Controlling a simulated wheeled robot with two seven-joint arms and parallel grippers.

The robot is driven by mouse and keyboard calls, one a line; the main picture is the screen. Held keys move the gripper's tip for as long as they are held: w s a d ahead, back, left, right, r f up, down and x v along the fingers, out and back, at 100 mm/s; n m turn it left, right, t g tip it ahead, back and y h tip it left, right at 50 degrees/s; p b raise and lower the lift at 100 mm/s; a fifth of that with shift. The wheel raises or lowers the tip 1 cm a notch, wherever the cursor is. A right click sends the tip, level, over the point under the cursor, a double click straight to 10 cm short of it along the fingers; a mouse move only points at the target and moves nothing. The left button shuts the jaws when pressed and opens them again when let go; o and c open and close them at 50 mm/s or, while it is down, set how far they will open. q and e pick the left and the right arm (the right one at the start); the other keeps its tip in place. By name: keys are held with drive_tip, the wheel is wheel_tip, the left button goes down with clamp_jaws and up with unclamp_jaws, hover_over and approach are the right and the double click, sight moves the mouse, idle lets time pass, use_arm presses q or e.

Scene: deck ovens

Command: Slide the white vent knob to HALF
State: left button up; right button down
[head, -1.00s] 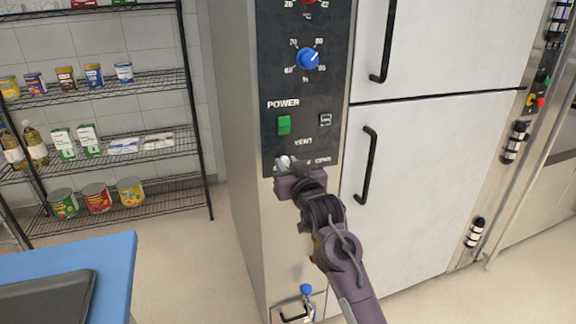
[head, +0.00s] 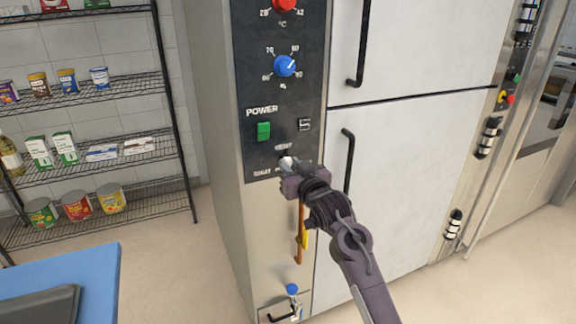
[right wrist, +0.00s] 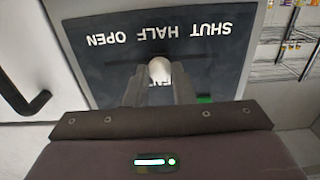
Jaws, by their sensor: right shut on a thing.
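The white vent knob (head: 285,161) sits under the VENT label on the black control panel (head: 262,96) of the proofer cabinet. It also shows in the right wrist view (right wrist: 159,69), where the panel is upside down. There it lines up with the middle word, HALF (right wrist: 158,32), between SHUT (right wrist: 211,27) and OPEN (right wrist: 106,39). My right gripper (head: 290,168) is shut on the knob, its fingers on either side of it. In the head view the gripper hides part of the scale. My left gripper is not in view.
Above the knob are a green power switch (head: 264,131) and a blue dial (head: 285,66). A black door handle (head: 347,161) stands close to the right of my gripper. A wire shelf (head: 95,176) and a blue table (head: 98,262) are at the left.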

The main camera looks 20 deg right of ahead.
drive_tip(key=c, duration=1.2)
unclamp_jaws()
drive_tip(key=shift+c, duration=0.2)
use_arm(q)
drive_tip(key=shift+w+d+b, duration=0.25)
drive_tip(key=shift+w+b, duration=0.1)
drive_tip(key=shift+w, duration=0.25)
use_arm(e)
drive_tip(key=s, duration=0.7)
drive_tip(key=shift+s+d, duration=0.15)
drive_tip(key=shift+s, duration=0.25)
